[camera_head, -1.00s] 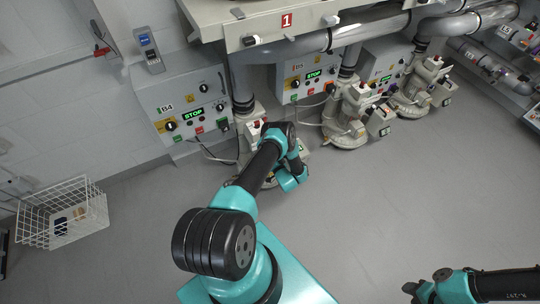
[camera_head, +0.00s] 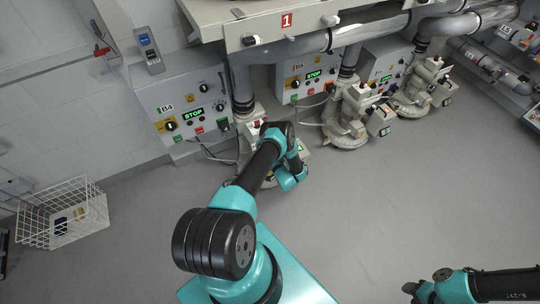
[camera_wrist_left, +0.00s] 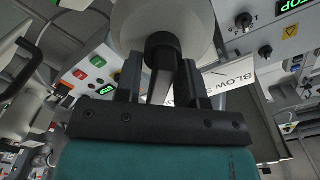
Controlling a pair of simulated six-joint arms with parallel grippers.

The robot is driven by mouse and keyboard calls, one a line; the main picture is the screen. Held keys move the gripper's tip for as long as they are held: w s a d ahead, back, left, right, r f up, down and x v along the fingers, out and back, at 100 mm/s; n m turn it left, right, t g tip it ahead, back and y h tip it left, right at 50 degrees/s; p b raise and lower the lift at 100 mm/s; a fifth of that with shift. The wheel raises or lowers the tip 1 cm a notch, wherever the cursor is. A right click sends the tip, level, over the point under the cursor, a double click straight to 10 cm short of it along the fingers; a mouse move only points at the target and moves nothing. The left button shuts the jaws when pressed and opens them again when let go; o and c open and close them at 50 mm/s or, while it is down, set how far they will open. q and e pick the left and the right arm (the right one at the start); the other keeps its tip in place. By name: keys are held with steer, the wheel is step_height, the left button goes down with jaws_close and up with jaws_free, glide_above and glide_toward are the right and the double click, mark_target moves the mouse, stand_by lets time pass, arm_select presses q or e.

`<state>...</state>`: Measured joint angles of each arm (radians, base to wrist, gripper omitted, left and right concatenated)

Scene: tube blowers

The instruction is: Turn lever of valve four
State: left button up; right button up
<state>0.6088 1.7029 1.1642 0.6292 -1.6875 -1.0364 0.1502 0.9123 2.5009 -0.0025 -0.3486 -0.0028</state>
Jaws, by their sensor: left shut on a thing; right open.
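In the left wrist view, my left gripper (camera_wrist_left: 161,72) has its two black fingers closed around a grey lever-like piece (camera_wrist_left: 158,88). This piece hangs from a black cap (camera_wrist_left: 163,44) under a rounded pale body (camera_wrist_left: 170,22). In the head view my left arm reaches to the pale blower unit in front of the panel marked B4 (camera_head: 180,112); the arm hides the left gripper and most of that unit there. My right gripper (camera_head: 410,291) is at the lower right of the head view, open, above bare floor and away from the valves.
Two more valve units (camera_head: 346,122) (camera_head: 420,90) stand to the right by the other panels. Pipes (camera_head: 365,35) run above. A white wire basket (camera_head: 75,213) is at left. A sign reading "BLOW" (camera_wrist_left: 232,80) is beside the left fingers. The floor in front is clear.

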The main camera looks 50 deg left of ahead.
arm_select(q)
steer(key=shift+n, duration=0.3)
steer(key=n, duration=0.5)
steer(key=shift+s+r, duration=0.2)
steer(key=shift+s, duration=0.15)
steer(key=n, duration=0.5)
steer(key=shift+s+a+n, duration=0.15)
steer(key=shift+s+n, duration=0.15)
steer(key=shift+n, duration=0.1)
steer(key=n, duration=0.6)
steer(key=shift+s+a+f, duration=0.1)
steer(key=shift+s+f, duration=0.1)
steer(key=shift+s, duration=0.15)
steer(key=o, duration=0.6)
